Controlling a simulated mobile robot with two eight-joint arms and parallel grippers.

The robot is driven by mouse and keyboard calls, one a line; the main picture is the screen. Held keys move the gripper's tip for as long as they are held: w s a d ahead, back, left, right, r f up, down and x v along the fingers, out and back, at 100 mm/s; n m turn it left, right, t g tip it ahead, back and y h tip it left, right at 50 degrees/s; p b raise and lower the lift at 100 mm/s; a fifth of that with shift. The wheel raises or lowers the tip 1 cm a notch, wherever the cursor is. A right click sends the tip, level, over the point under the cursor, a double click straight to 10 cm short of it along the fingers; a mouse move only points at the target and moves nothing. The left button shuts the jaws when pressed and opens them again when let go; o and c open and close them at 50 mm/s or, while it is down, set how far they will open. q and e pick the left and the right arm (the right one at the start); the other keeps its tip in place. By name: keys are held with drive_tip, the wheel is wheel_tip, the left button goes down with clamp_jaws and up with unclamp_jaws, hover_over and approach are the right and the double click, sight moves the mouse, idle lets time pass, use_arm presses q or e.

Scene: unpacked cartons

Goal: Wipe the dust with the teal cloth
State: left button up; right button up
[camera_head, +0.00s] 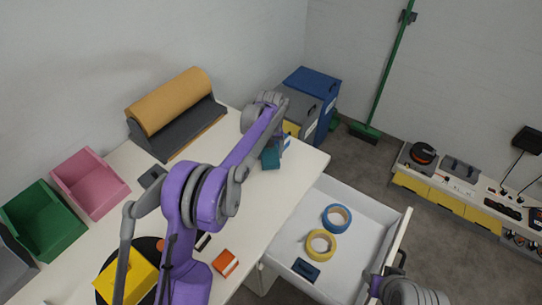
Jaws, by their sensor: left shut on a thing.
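The teal cloth (270,158) is at the far right part of the white table, near its back corner. My left gripper (273,145) is shut on the cloth and reaches it from above; my purple arm hides part of the table. The cloth is at or close to the tabletop; I cannot tell if it touches. I cannot make out any dust on the white surface. Part of my right arm shows at the bottom right by the open drawer's front, but its fingers are not clear.
An open white drawer (345,262) holds a blue tape roll (337,218), a yellow tape roll (320,243) and a dark blue item (306,269). A brown paper roll (170,101) stands at the back. Pink (90,183) and green (43,219) bins stand left. An orange box (225,262) lies in front.

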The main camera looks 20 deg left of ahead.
use_arm(q)
wheel_tip(320, 180, up, 2)
drive_tip(key=shift+s+r+p, duration=0.1)
drive_tip(key=shift+s+p, duration=0.05)
drive_tip(key=shift+p, duration=0.15)
drive_tip(key=shift+r+p, duration=0.3)
drive_tip(key=shift+r, duration=0.35)
drive_tip(key=shift+r+p, duration=0.4)
drive_tip(key=shift+r, duration=0.65)
use_arm(e)
drive_tip(key=r, duration=0.1)
drive_tip(key=w+r, duration=0.1)
drive_tip(key=r, duration=0.1)
drive_tip(key=shift+w+d, duration=0.15)
drive_tip(key=shift+d, duration=0.2)
use_arm(q)
drive_tip(key=shift+f, duration=0.1)
